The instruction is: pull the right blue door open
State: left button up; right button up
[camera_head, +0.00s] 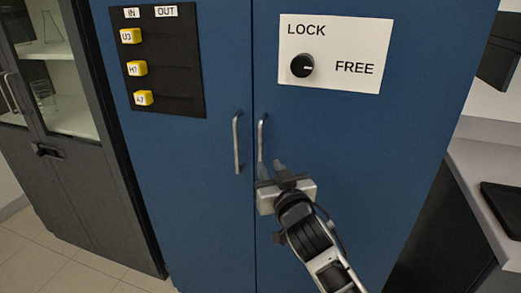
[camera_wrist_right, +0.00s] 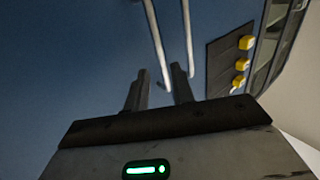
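The right blue door (camera_head: 345,150) stands shut, flush with the left blue door (camera_head: 200,200). Its upright metal handle (camera_head: 261,138) is near the middle seam; it also shows in the right wrist view (camera_wrist_right: 155,42). My right gripper (camera_head: 271,167) is at the lower end of this handle. In the right wrist view its two fingers (camera_wrist_right: 160,74) are apart, and the handle's lower end appears between them. I cannot tell whether they touch it. My left gripper is not in view.
The left door's handle (camera_head: 237,143) is close beside, left of the seam. A black knob (camera_head: 302,65) on a LOCK/FREE plate has its mark towards FREE. Yellow tags (camera_head: 137,68) sit on a black board. A grey cabinet (camera_head: 85,190) stands left, a counter (camera_head: 485,180) right.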

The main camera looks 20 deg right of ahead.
aim_at(261, 153)
jog(key=w, duration=0.8)
jog(key=shift+w, duration=0.1)
grip_shut()
